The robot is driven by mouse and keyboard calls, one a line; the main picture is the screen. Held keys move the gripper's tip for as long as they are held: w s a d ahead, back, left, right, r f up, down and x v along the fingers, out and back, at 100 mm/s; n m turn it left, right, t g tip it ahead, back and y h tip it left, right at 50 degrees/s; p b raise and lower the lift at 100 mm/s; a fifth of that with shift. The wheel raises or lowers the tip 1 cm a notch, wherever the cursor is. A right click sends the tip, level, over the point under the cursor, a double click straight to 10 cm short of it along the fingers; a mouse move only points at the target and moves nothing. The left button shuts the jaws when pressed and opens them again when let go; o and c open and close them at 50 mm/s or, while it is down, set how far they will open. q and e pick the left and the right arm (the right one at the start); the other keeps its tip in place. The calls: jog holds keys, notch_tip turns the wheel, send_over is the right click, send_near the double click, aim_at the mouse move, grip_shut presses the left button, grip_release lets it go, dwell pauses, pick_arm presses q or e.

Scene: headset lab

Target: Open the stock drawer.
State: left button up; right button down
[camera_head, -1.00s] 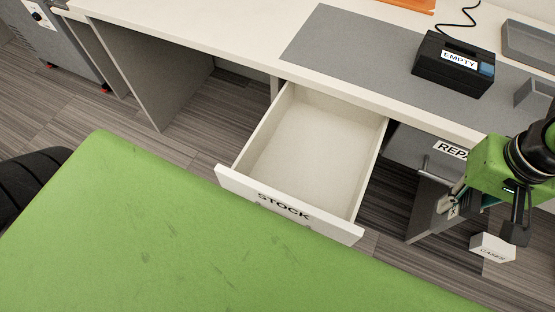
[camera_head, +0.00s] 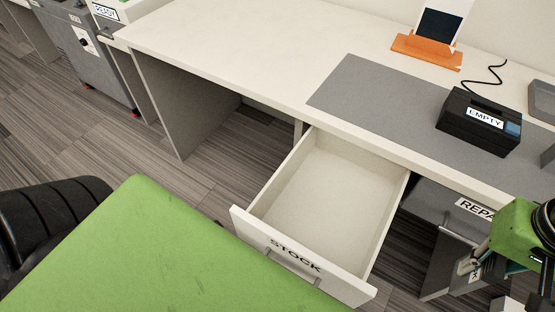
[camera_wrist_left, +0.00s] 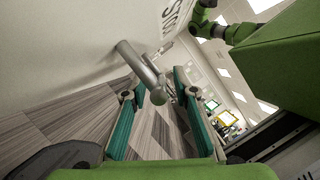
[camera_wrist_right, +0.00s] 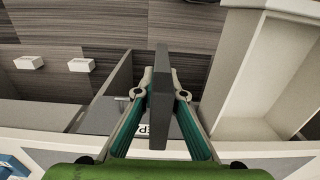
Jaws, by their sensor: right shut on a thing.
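The white stock drawer (camera_head: 380,230), labelled STOCK, stands pulled out from under the desk, and its inside looks empty. Its grey bar handle (camera_head: 292,264) is on the front face, partly behind my green body. In the left wrist view the handle (camera_wrist_left: 143,70) lies just ahead of and between the spread fingers of my left gripper (camera_wrist_left: 158,100), which is open. The left gripper is hidden in the head view. My right gripper (camera_head: 468,264), at the right edge, is shut on a dark grey slab (camera_wrist_right: 161,95), seen between its fingers in the right wrist view.
The desk (camera_head: 215,50) has a grey mat (camera_head: 375,95), a black box labelled EMPTY (camera_head: 478,122) and an orange stand (camera_head: 425,52). A grey REPAIR drawer unit (camera_head: 440,205) is right of the stock drawer.

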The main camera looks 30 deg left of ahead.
pick_arm(q)
jog(key=v, duration=1.1)
jog(key=shift+a+f, duration=0.15)
jog(key=shift+a, duration=0.1)
jog(key=shift+s, duration=0.15)
